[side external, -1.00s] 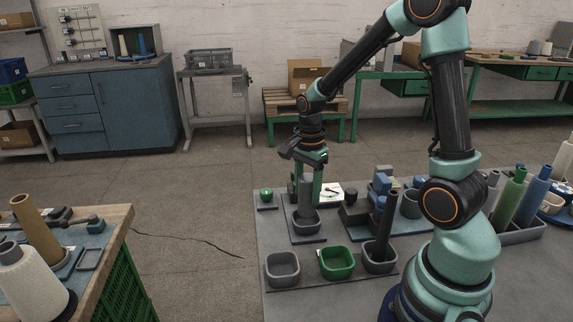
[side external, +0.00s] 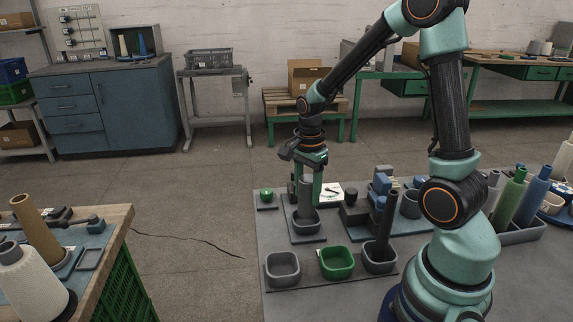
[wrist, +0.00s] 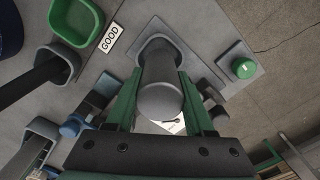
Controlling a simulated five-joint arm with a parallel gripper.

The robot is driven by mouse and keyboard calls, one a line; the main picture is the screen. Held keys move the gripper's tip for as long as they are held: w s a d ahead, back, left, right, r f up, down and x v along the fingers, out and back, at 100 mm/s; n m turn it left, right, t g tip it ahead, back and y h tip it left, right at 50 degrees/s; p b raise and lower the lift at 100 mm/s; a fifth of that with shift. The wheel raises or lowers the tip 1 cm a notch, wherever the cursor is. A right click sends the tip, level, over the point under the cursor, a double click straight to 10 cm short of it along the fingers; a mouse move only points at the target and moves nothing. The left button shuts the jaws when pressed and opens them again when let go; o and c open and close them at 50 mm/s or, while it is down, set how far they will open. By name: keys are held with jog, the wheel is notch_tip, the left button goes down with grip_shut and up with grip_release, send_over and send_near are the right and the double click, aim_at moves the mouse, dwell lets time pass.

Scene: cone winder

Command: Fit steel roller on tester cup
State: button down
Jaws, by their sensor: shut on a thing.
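The grey steel roller (side external: 305,190) stands upright between the green fingers of my gripper (side external: 311,188). My gripper is shut on the roller's upper part. The roller's lower end is at the mouth of the grey tester cup (side external: 306,226), which sits on a flat grey plate; the front rim hides the roller's bottom, so I cannot tell how deep it reaches. In the wrist view the roller's round end (wrist: 160,101) faces the camera between the fingers (wrist: 160,108), and the tester cup's rim (wrist: 170,40) shows around its far end.
A green button (side external: 266,193) is left of the cup. In front stand an empty grey bin (side external: 283,268), a green bin (side external: 337,263) and a grey bin (side external: 380,266) holding a dark rod (side external: 387,220). Blue and grey blocks (side external: 382,183) stand to the right.

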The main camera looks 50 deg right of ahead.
aim_at(308, 178)
jog(key=shift+f, duration=1.9)
dwell(1.1)
grip_release()
dwell(0.4)
jog(key=shift+r, duration=0.15)
jog(key=shift+r, duration=3.9)
jog(key=s+a+r+n+t, duration=0.2)
jog(key=a+r+n, duration=0.3)
jog(key=n, duration=0.5)
jog(key=s+a+r+n+t, duration=0.3)
jog(key=a+r+n, duration=0.2)
jog(key=n, duration=0.4)
jog(key=shift+s+a+r+n+t, duration=0.2)
jog(key=shift+a+r+n+t, duration=0.15)
jog(key=shift+r, duration=0.2)
